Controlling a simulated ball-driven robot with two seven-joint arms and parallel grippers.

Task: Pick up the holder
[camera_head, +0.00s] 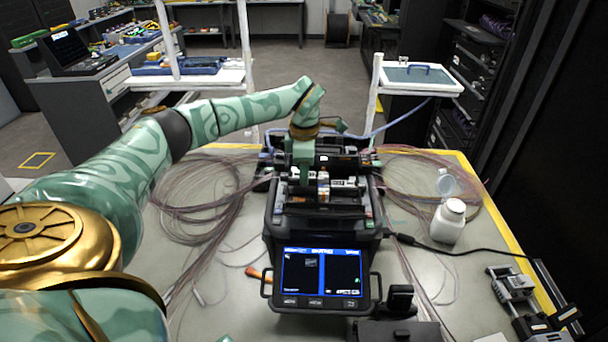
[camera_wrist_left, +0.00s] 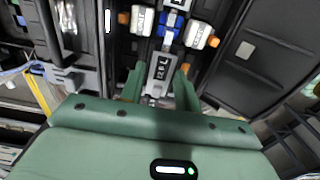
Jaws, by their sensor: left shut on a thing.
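The fusion splicer (camera_head: 322,229) stands on the table with its lid open and its screen lit blue, facing me. My left gripper (camera_head: 303,178) reaches down over the splicer's top from behind. In the left wrist view, the left gripper (camera_wrist_left: 161,88) is shut on a small grey metal holder (camera_wrist_left: 160,68) with dark lettering. The holder lies between the two green fingers, in line with the splicer's central blue and grey parts. I cannot tell whether it touches the splicer. In the head view the gripper and splicer parts largely hide it. My right gripper is not in view.
Coiled fibres lie on both sides of the splicer. A white bottle (camera_head: 448,221) stands to the right, with a black cable (camera_head: 460,250) in front of it. A metal tool (camera_head: 511,284) lies at the right edge. A white side shelf (camera_head: 418,78) is behind the table.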

